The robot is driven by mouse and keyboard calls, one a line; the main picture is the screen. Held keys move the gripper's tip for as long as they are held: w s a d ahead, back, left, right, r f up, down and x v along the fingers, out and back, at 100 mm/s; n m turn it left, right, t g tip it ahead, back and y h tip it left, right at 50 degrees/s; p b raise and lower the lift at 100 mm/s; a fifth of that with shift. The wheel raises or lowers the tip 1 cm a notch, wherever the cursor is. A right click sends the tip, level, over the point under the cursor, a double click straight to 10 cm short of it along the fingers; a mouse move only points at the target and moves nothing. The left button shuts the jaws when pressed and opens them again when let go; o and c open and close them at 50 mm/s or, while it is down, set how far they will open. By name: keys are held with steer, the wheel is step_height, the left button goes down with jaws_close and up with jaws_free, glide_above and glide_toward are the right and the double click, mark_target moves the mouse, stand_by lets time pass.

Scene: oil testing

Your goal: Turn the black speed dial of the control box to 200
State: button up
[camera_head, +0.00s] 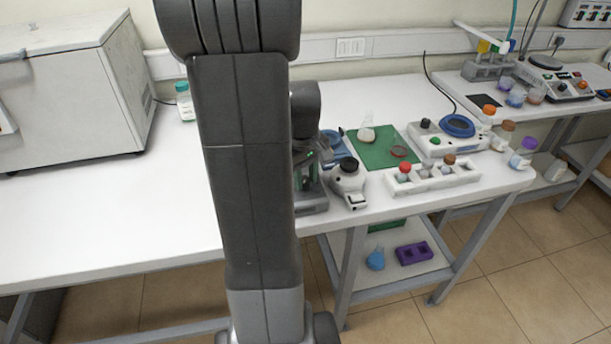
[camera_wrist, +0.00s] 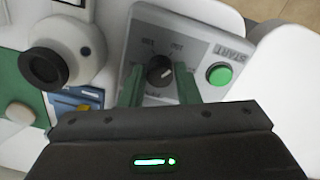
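The grey control box (camera_wrist: 205,35) is under my gripper in the wrist view. Its round black speed dial (camera_wrist: 160,70) has a pale pointer mark, and small scale numbers around it are too blurred to read surely. A green button (camera_wrist: 219,75) marked START is to the right of the dial. My gripper (camera_wrist: 159,78) is open, with one green finger on each side of the dial. A gap shows beside the dial; I cannot tell whether either finger touches it. In the head view the box (camera_head: 314,203) is mostly hidden behind my arm.
A white device with a black round top (camera_head: 348,166) stands close to the right of the box. A green mat (camera_head: 382,153), a white rack with several capped vials (camera_head: 437,182) and a white device with a blue ring (camera_head: 440,140) are farther right. The table's left part is clear.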

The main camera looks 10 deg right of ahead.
steer(key=c, duration=0.5)
steer(key=m, duration=0.4)
steer(key=shift+w+m, duration=0.1)
steer(key=shift+m, duration=2.4)
steer(key=o, duration=1)
